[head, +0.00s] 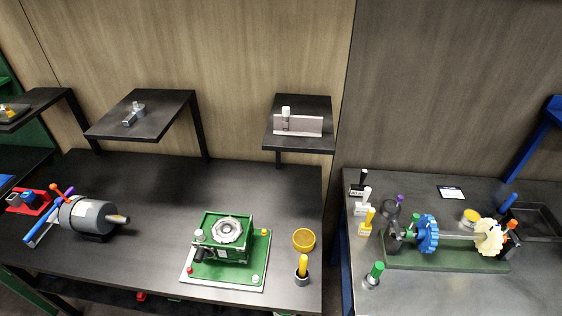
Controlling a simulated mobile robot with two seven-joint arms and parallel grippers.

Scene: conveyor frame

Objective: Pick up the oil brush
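A yellow-handled tool (303,264) stands upright in a small dark cup at the front right of the left bench; it may be the oil brush. A similar green-handled tool (376,270) stands in a small holder at the front left of the right bench. I cannot tell for sure which is the oil brush, as any bristles are hidden. Neither of my grippers is in view.
A yellow bowl (304,240) sits just behind the yellow-handled tool. A green fixture (222,245) stands to its left, and a grey motor (87,215) lies farther left. A gear assembly (440,250) fills the right bench's middle. A gap separates the benches.

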